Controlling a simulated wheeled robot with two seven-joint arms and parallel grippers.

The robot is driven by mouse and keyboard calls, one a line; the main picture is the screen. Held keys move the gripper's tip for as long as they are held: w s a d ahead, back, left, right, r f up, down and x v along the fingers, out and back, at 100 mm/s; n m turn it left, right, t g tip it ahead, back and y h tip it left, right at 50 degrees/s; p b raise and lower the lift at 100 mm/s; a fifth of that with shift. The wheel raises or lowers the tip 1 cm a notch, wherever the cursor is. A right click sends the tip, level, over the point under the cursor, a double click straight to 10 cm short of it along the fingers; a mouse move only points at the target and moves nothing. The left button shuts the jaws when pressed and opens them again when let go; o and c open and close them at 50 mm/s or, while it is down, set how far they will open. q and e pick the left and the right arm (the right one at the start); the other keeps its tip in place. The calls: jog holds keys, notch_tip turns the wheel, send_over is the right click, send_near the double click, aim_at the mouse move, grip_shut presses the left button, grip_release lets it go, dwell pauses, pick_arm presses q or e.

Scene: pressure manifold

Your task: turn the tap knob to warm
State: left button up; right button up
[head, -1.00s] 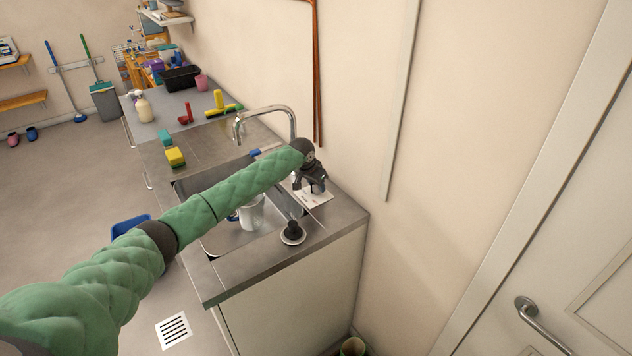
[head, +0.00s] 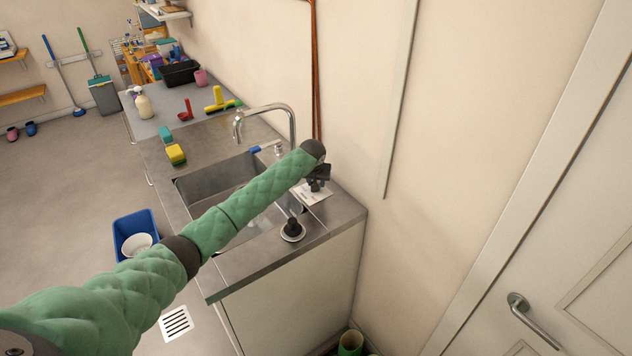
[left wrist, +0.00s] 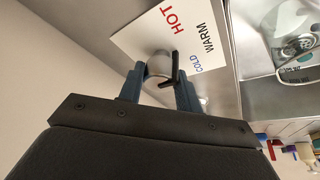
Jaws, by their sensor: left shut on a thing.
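The tap knob (left wrist: 158,67) is a rounded metal piece with a black bar across it, in the left wrist view. It sits by a white card (left wrist: 140,38) reading HOT, WARM and COLD. The bar lies on the card side of the knob; I cannot tell which word it points to. My left gripper (left wrist: 161,76) has its two fingers on either side of the knob and is shut on it. In the head view the left gripper (head: 318,178) is at the card beside the sink, and the knob is hidden. My right gripper is not in view.
The curved tap spout (head: 266,108) rises behind the sink (head: 200,183). A clear vessel (left wrist: 292,25) shows in the left wrist view. The wall is close on the right.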

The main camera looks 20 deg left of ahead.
pick_arm(q)
jog(key=shift+r, duration=0.1)
jog(key=o, duration=1)
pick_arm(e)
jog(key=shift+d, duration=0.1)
pick_arm(q)
jog(key=shift+s+r+b, duration=0.25)
jog(key=shift+r+b, duration=0.2)
jog(key=shift+b, duration=0.05)
jog(key=b+v, duration=0.2)
jog(key=v, duration=0.4)
jog(key=shift+r+b, duration=0.3)
jog(key=shift+r, duration=0.05)
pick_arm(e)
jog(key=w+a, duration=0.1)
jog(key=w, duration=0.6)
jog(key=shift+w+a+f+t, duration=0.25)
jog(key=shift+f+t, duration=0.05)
pick_arm(q)
jog(key=shift+s, duration=0.1)
